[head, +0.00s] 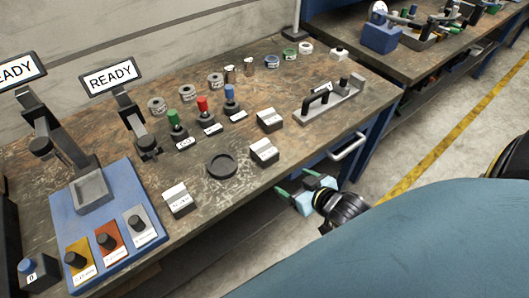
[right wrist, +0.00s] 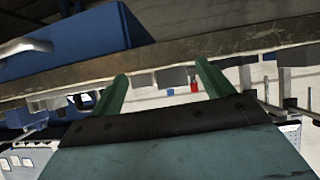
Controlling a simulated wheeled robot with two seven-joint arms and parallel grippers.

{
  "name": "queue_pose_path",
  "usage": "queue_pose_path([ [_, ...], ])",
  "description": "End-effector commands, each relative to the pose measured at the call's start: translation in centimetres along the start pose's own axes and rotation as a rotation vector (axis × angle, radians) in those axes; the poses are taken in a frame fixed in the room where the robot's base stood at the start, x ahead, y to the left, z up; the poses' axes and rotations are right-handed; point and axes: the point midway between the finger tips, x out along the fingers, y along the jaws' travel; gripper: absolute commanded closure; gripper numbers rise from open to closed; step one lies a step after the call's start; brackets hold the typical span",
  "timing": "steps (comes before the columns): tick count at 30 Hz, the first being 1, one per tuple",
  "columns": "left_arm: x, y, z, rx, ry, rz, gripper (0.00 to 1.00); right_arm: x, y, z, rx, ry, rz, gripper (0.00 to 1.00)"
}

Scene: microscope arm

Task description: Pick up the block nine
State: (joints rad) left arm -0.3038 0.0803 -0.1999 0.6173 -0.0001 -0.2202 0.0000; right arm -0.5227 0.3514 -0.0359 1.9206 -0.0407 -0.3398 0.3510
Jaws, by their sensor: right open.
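Three small dark blocks with white labelled tops lie on the workbench (head: 240,185) in the head view: a near-left block (head: 178,199), a middle block (head: 264,152) and a far block (head: 270,119). Their labels are too small to read, so I cannot tell which is block nine. My right gripper (head: 299,184) is just off the bench's front edge, right of and below the middle block, apart from all blocks. Its green fingers are apart and empty; they also show in the right wrist view (right wrist: 163,82), near the bench edge. My left gripper is out of view.
A round black dish (head: 221,165) lies among the blocks. A grey holder with a black handle (head: 330,98) stands at the right. Red, green and blue-topped knobs, several rings and a blue base (head: 105,225) with READY screens stand behind and left. A drawer handle (head: 348,146) juts out in front.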

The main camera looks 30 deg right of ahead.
Motion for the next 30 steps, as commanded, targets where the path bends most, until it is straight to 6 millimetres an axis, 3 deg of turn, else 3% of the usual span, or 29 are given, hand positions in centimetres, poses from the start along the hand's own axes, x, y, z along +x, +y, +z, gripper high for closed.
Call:
queue_pose_path([
  [1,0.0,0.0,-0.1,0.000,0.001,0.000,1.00,-0.7,-0.2,-2.2,0.000,0.041,-0.010,0.20],
  [3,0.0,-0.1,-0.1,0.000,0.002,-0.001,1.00,-1.5,-0.5,-4.3,0.003,0.081,-0.021,0.20],
  [7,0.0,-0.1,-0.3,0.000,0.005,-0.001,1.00,-2.1,-0.8,-6.4,0.007,0.121,-0.032,0.20],
  [11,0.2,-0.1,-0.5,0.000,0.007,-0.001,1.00,-0.9,-0.9,-7.0,0.008,0.132,-0.034,0.20],
  [21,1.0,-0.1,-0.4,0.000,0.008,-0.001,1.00,4.7,-1.1,-7.6,0.008,0.130,-0.033,0.20],
  [30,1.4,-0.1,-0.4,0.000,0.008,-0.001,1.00,7.0,-1.1,-7.6,0.007,0.130,-0.033,0.20],
])
